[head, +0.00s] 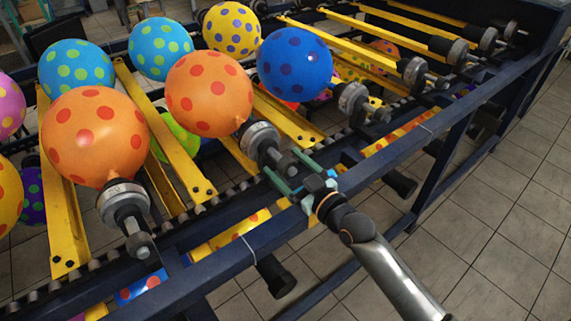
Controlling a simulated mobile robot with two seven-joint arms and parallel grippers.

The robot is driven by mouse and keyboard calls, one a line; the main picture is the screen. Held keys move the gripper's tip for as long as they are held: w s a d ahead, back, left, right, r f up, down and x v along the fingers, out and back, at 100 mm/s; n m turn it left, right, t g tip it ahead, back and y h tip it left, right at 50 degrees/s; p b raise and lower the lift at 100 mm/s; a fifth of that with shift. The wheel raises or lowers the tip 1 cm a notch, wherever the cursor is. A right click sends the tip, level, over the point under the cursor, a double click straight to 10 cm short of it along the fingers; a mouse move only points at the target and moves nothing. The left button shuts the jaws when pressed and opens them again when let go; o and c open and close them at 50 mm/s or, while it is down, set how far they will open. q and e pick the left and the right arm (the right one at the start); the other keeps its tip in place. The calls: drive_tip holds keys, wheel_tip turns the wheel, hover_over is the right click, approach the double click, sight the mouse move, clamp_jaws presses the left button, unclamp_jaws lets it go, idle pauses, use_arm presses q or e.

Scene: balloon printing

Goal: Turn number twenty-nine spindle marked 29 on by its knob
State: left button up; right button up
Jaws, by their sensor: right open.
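My right gripper (291,172) reaches in from the lower right with its green fingers apart. The fingers are at the knob (287,163) of a grey spindle (260,139), one on each side of it in the picture. I cannot tell whether they touch it. This spindle carries an orange balloon with red dots (209,94). No number 29 can be read on any spindle, so I cannot tell which one bears it. My left gripper is not in view.
A dark blue rail (222,267) runs below the spindles, close under my right gripper. Another spindle (122,202) with an orange balloon (94,137) stands to the left. A spindle (352,97) with a blue balloon (294,65) stands to the right. Tiled floor (480,220) is clear.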

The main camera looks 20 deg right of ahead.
drive_tip(key=shift+w, duration=0.2)
clamp_jaws()
idle(0.6)
